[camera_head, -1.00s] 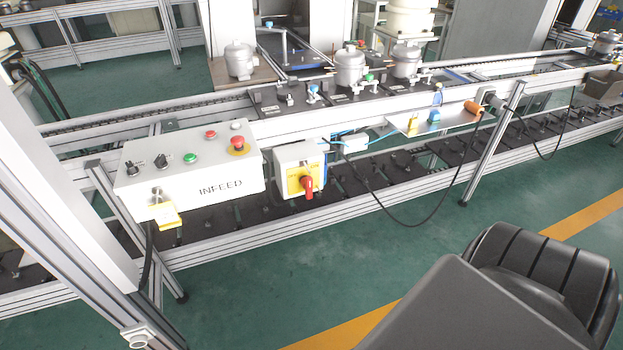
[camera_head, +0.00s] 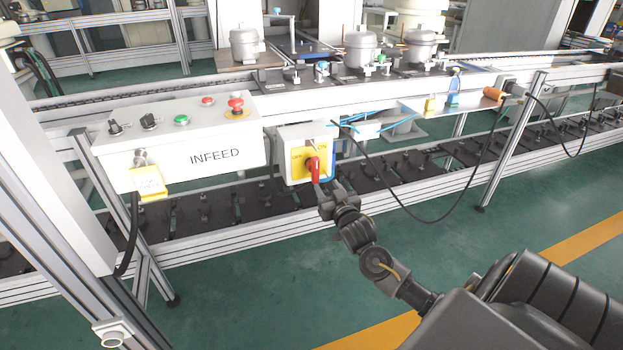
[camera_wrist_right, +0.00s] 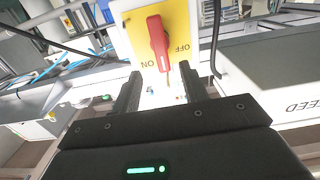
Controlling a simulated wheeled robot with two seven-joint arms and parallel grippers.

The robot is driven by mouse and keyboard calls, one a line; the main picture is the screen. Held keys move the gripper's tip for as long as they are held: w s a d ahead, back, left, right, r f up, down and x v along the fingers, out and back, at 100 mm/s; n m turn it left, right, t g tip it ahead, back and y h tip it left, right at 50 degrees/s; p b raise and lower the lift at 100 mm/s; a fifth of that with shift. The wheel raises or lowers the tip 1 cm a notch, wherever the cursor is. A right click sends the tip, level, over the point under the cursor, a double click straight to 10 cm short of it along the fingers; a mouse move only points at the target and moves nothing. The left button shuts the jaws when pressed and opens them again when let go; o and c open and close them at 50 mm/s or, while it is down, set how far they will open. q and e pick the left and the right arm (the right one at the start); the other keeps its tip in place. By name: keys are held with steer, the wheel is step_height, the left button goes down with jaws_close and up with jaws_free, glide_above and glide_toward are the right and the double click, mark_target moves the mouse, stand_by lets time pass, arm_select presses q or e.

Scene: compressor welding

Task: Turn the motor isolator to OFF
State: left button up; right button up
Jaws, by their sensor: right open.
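The motor isolator is a pale box (camera_head: 283,150) with a yellow plate (camera_head: 298,168) and a red handle (camera_head: 313,168), hung on the conveyor's front rail. In the head view the handle looks roughly upright. In the right wrist view the red handle (camera_wrist_right: 158,42) stands between the ON and OFF words on the yellow plate (camera_wrist_right: 184,22). My right gripper (camera_head: 322,190) is just in front of and below the handle. In the wrist view its open fingers (camera_wrist_right: 160,76) sit either side of the handle's near end; contact cannot be told. My left gripper is out of view.
The INFEED control box (camera_head: 225,155), with buttons and a yellow tag (camera_head: 149,183), is left of the isolator. A black cable (camera_head: 395,218) hangs to its right. A slanted metal post (camera_head: 512,140) stands farther right. Green floor (camera_head: 270,290) in front is clear.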

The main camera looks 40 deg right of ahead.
mark_target(317, 169)
steer(key=x, duration=0.3)
steer(key=b+x, duration=0.1)
steer(key=x, duration=0.3)
steer(key=r+x, duration=0.1)
steer(key=x, duration=0.2)
steer(key=shift+w, duration=0.15)
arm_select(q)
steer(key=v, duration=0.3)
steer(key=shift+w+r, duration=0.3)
arm_select(e)
steer(key=shift+w+d, duration=0.1)
steer(key=shift+w, duration=0.15)
steer(key=c, duration=0.7)
